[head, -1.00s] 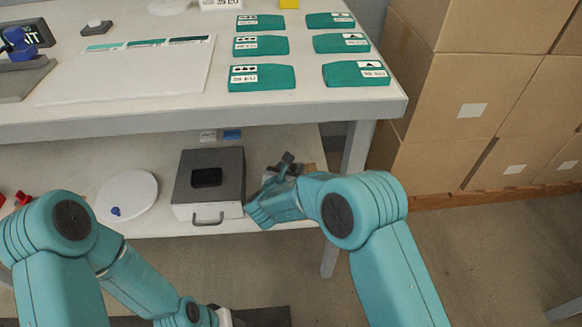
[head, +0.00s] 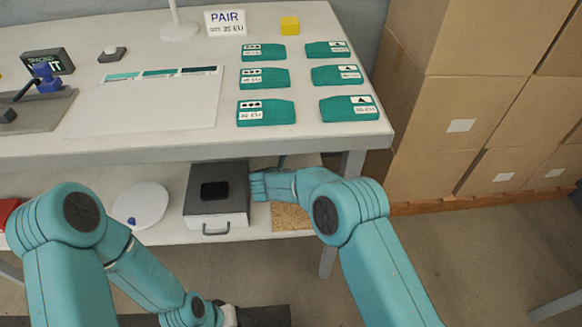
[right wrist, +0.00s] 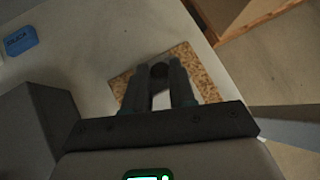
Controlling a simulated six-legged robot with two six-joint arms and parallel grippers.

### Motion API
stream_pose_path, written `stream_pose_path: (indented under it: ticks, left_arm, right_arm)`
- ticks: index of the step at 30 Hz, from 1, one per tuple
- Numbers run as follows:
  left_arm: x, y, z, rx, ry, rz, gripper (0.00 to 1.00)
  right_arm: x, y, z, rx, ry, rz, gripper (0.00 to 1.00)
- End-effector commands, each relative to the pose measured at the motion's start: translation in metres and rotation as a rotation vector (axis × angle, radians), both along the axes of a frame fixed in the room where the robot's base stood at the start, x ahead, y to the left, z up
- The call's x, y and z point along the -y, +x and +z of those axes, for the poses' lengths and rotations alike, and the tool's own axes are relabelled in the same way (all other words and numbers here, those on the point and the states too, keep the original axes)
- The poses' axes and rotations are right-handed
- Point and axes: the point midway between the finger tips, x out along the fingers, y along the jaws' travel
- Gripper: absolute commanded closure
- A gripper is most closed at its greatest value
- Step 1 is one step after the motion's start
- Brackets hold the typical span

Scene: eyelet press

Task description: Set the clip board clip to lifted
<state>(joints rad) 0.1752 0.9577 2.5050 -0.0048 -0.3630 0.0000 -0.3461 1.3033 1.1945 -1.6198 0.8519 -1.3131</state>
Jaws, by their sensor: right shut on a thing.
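The clip board (head: 291,217) is a brown speckled board lying on the lower shelf, right of a grey box. It also shows in the right wrist view (right wrist: 206,78). A dark rounded piece, seemingly its clip (right wrist: 159,70), shows between my right fingertips. My right gripper (right wrist: 160,80) is over the board with its two dark fingers shut on this piece. How far the clip is tilted cannot be told. In the head view my right wrist hides the fingers and the clip.
A grey box with a handle (head: 216,218) stands close left of the board, with a white round disc (head: 141,207) farther left. The tabletop (head: 160,150) overhangs the shelf. A table leg (head: 333,240) and cartons (head: 440,165) stand right. A blue block (right wrist: 20,40) lies on the shelf.

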Motion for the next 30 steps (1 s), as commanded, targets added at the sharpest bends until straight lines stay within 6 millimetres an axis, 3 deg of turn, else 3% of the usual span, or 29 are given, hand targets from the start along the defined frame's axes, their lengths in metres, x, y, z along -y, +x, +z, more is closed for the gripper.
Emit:
stream_pose_path:
  ticks: [1, 4, 17, 18, 20, 30]
  left_arm:
    - [0.0, 0.0, 0.017, 0.0, 0.0, 0.0, 0.57]
    - [0.0, 0.0, 0.024, 0.0, 0.0, 0.001, 0.57]
    - [0.0, 0.0, 0.026, 0.0, 0.0, 0.001, 0.57]
    - [0.0, 0.0, 0.026, 0.0, 0.0, 0.001, 0.57]
    - [0.0, 0.0, 0.026, 0.0, 0.0, 0.001, 0.57]
    - [0.0, 0.0, 0.028, 0.0, 0.0, 0.001, 0.57]
  right_arm:
    - [0.002, 0.003, 0.01, -0.029, 0.001, -0.007, 1.0]
    - [0.002, 0.006, 0.008, -0.081, 0.0, -0.006, 1.0]
    - [0.001, 0.008, 0.005, -0.123, 0.001, 0.002, 1.0]
    - [0.001, 0.007, 0.005, -0.123, 0.001, 0.002, 0.72]
    - [0.001, 0.007, 0.005, -0.123, 0.001, 0.002, 0.52]
    - [0.0, 0.007, 0.007, -0.124, 0.001, 0.002, 0.52]
